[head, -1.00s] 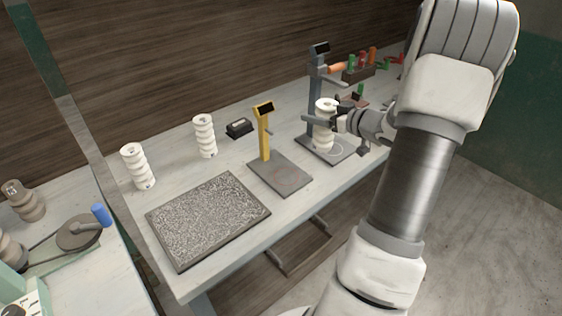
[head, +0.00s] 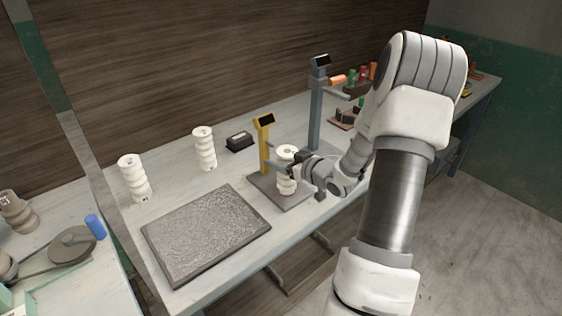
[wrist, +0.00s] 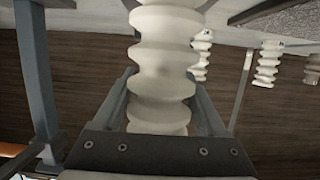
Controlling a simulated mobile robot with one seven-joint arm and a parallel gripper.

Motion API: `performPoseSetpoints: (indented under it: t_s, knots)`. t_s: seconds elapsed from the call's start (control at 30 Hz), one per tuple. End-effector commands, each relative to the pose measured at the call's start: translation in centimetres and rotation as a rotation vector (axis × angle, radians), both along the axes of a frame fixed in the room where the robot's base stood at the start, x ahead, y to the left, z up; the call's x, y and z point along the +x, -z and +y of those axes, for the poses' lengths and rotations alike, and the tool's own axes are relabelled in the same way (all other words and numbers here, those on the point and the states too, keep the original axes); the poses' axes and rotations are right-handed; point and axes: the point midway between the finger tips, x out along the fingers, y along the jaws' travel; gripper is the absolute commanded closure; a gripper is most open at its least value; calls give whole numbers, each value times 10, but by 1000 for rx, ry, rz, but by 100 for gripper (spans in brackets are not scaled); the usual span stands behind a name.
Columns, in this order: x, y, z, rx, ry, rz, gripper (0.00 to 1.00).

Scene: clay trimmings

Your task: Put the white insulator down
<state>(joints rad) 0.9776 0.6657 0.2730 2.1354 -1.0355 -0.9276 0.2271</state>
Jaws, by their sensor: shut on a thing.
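The white insulator (head: 286,186), a ribbed stack of discs, stands upright in my gripper (head: 290,168) above or on the dark plate (head: 292,200) of the yellow-post stand (head: 264,146). Whether its foot touches the plate is hard to tell. In the wrist view the insulator (wrist: 162,60) fills the middle, with my gripper's fingers (wrist: 162,95) closed on both its sides. Two similar white insulators stand on the bench, one at the far left (head: 134,178) and one nearer the middle (head: 205,150).
A grey speckled mat (head: 205,238) lies at the front left of the bench. A taller grey-post stand (head: 316,115) is behind right. A small black box (head: 239,142) sits at the back. A side table at left holds a round grey disc (head: 72,246).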

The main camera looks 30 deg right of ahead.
Motion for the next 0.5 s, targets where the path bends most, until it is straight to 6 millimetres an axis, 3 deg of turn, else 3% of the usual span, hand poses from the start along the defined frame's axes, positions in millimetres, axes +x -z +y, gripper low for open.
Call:
performPoseSetpoints:
  t_s: [0.37, 0.4, 0.5]
  knots:
    - [1, 4, -1, -2, 0, -5, 100]
    - [0, 6, -1, -2, 0, -2, 24]
    - [0, 5, 0, -2, 0, -2, 6]
